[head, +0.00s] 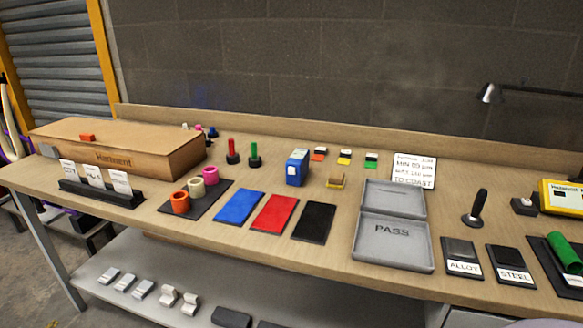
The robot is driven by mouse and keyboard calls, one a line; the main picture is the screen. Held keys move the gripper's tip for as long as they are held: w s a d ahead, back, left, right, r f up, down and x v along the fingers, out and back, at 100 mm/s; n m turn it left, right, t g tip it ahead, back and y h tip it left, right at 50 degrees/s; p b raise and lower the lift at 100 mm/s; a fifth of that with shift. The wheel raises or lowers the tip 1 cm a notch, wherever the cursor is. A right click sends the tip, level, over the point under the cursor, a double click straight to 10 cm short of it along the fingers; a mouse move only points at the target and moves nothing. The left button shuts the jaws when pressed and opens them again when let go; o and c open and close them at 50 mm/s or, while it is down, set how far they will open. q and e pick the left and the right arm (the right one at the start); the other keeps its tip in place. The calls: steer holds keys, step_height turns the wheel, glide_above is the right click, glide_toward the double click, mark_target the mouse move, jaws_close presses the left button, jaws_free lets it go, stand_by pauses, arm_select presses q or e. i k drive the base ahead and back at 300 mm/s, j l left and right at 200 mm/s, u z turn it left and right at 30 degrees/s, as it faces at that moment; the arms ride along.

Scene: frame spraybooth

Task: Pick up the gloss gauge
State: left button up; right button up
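No label that I can read marks the gloss gauge. A small blue box-shaped device (297,168) with a pale patch on its front stands upright at the middle of the bench and may be it. A yellow device (562,198) with a dark-lettered face sits at the right edge, partly cut off, and could also be a gauge. Neither of my grippers shows in the head view, and nothing touches either device.
The wooden bench (270,160) holds blue (238,206), red (275,213) and black (314,221) panels, an open grey PASS case (395,240), a cardboard box (118,146), and ALLOY (462,257) and STEEL (511,265) blocks. A black-handled tool (478,205) stands upright. A lower shelf holds metal pieces.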

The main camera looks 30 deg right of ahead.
mark_target(300, 159)
steer(key=j+z, duration=0.1)
steer(key=z, duration=1)
steer(key=i+j, duration=0.05)
